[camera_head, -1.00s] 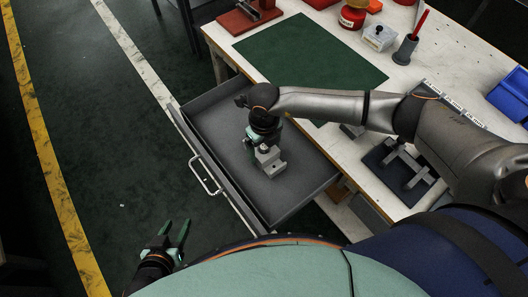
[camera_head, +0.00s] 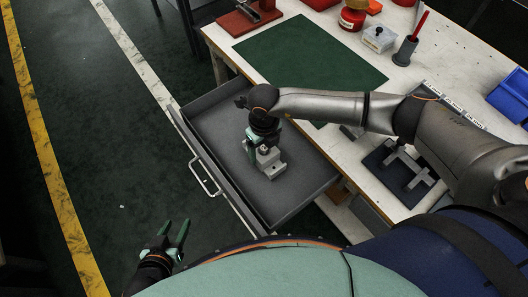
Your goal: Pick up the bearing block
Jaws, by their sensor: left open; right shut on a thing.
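The bearing block (camera_head: 270,163) is a light grey stepped block inside the open grey drawer (camera_head: 214,127). My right gripper (camera_head: 257,147) points down into the drawer and is shut on the upper part of the block. The fingers partly hide the block's top. I cannot tell whether the block's base touches the drawer floor. My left gripper (camera_head: 172,236) is open and empty over the floor, in front of the drawer at the lower left.
The workbench (camera_head: 330,150) carries a green mat (camera_head: 310,55), a dark pad with a grey fixture (camera_head: 408,168), a pen cup (camera_head: 405,50), a red jar (camera_head: 352,16) and blue bins (camera_head: 512,95). The floor at left is clear.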

